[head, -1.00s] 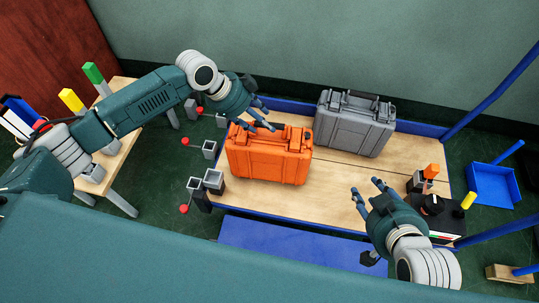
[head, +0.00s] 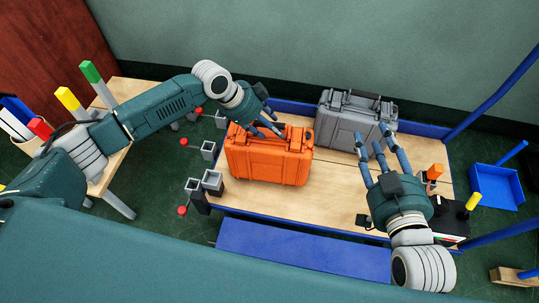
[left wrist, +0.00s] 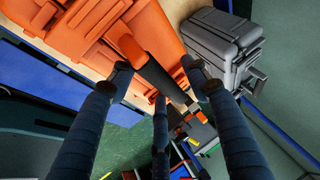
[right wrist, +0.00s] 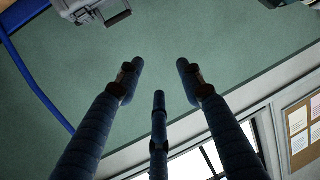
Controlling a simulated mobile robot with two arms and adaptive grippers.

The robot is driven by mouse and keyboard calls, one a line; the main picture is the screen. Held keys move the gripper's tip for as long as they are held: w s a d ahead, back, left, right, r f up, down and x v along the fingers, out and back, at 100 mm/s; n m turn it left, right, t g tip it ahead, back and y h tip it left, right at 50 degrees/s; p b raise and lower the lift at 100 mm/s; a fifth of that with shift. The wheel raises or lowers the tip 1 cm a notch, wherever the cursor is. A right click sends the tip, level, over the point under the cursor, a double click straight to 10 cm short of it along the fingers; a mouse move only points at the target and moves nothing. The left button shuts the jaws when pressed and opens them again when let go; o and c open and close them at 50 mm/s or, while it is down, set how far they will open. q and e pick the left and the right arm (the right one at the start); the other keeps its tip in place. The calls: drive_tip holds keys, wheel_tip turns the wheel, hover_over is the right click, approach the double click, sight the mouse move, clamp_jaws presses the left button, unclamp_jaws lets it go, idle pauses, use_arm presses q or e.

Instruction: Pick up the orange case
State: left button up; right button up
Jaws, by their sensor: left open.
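The orange case (head: 268,162) stands upright on the wooden table top, with its handle on top. My left gripper (head: 272,122) is open just over the case's top edge, by its handle. In the left wrist view the orange case (left wrist: 75,40) fills the upper left. The dark grip of its handle (left wrist: 157,78) lies between my spread left fingers; whether they touch it I cannot tell. My right gripper (head: 380,150) is open and empty, to the right of the orange case, fingers pointing toward the grey case. The right wrist view shows its fingers (right wrist: 160,80) spread apart.
A grey case (head: 352,120) stands behind and right of the orange one, close to it. A blue rim (head: 290,105) edges the table (head: 325,190). Grey square cups (head: 210,150) stand at its left. A dark box with a yellow piece (head: 473,201) is at right, near a blue bin (head: 497,190).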

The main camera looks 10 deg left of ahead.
use_arm(q)
drive_tip(key=shift+c, duration=0.2)
clamp_jaws()
drive_tip(key=shift+w+r, duration=0.1)
drive_tip(key=shift+r, duration=0.1)
drive_tip(key=shift+r, duration=0.1)
